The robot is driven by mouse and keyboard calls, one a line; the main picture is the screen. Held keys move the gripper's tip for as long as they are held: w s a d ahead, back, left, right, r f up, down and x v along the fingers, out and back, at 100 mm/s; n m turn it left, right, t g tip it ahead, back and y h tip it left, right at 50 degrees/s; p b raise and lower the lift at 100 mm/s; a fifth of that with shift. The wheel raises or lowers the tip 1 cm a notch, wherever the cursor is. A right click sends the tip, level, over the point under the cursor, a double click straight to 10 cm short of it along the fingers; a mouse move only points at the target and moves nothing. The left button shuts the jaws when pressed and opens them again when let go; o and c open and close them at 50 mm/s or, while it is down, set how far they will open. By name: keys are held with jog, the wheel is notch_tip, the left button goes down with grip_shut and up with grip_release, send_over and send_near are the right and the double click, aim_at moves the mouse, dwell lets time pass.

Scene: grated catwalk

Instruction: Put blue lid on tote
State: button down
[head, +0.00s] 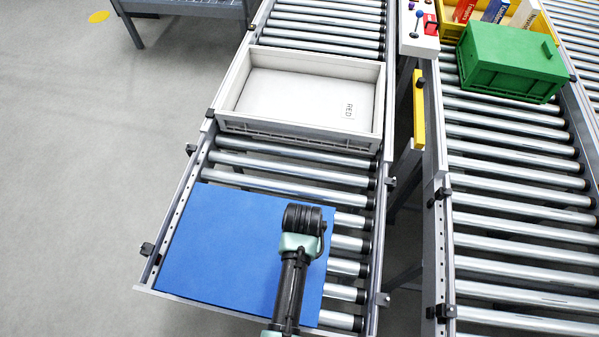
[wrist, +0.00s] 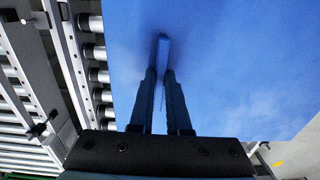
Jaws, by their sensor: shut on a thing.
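The blue lid (head: 225,235) is a flat blue panel over the near rollers of the left conveyor; I cannot tell whether it touches them. My gripper is above its right part in the head view, its fingers hidden under the wrist. In the wrist view my gripper (wrist: 161,78) is shut on a small upright blue handle (wrist: 162,48) of the lid (wrist: 225,60), which fills most of that view. The open grey-white tote (head: 300,129) stands beyond the lid on the same conveyor, apart from it. A label reading "RED" lies inside the tote.
The right conveyor carries a green closed tote (head: 508,55) and a yellow tote (head: 548,21) with boxes. A control box (head: 419,30) and yellow post (head: 418,112) stand between the conveyors. Bare rollers (head: 290,162) separate lid and tote.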

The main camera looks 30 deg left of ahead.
jog(key=shift+f+b, duration=0.55)
jog(key=shift+f, duration=0.25)
jog(key=shift+c, duration=2)
grip_release()
notch_tip(320, 180, up, 8)
jog(key=p, duration=0.8)
